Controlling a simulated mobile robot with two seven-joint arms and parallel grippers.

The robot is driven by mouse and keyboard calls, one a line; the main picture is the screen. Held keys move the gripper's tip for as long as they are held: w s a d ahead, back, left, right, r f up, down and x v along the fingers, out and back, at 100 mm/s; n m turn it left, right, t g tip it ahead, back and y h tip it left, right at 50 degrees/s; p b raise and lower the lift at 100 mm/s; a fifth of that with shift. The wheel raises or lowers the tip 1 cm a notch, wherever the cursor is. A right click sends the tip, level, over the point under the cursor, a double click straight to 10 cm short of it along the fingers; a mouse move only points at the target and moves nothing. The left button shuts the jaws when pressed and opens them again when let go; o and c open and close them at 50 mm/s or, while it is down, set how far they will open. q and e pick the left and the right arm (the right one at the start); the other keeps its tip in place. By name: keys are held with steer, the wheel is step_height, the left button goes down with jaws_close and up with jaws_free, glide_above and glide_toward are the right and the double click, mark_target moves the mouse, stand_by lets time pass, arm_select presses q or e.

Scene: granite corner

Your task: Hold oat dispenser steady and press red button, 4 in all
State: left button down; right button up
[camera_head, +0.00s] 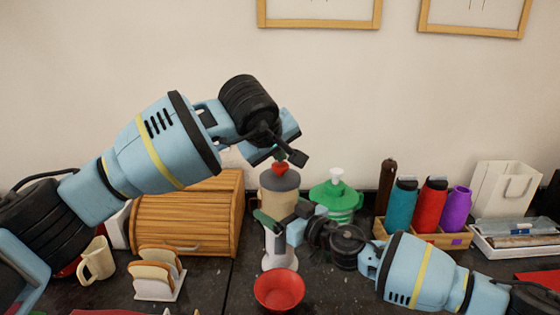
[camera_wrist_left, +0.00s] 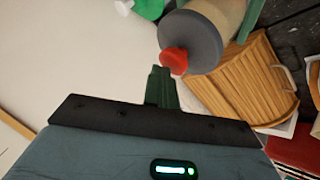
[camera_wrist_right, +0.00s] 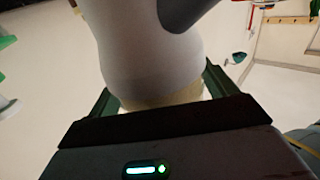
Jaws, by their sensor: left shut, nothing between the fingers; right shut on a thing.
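The oat dispenser (camera_head: 280,200) stands upright on the dark counter, with a grey lid and a white lower body. Its red button (camera_head: 280,168) sits on top of the lid; it also shows in the left wrist view (camera_wrist_left: 174,61). My left gripper (camera_head: 281,155) is shut and empty, its fingertips just above the button. In the left wrist view (camera_wrist_left: 163,75) the closed fingertips end close to the button; I cannot tell whether they touch. My right gripper (camera_head: 278,222) is shut around the dispenser's middle; its fingers flank the body in the right wrist view (camera_wrist_right: 160,95).
A red bowl (camera_head: 279,291) stands in front of the dispenser. A wooden bread box (camera_head: 190,215) and toast rack (camera_head: 157,275) are to the left. A green dispenser (camera_head: 336,199) stands close behind right. A wooden tray (camera_head: 440,240) of bottles is to the right.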

mark_target(279, 166)
arm_select(q)
steer(key=shift+f, duration=0.75)
stand_by(0.3)
steer(key=shift+r, duration=1.6)
steer(key=shift+r, duration=2.55)
step_height(279, 166, up, 4)
steer(key=shift+f, duration=0.1)
stand_by(0.4)
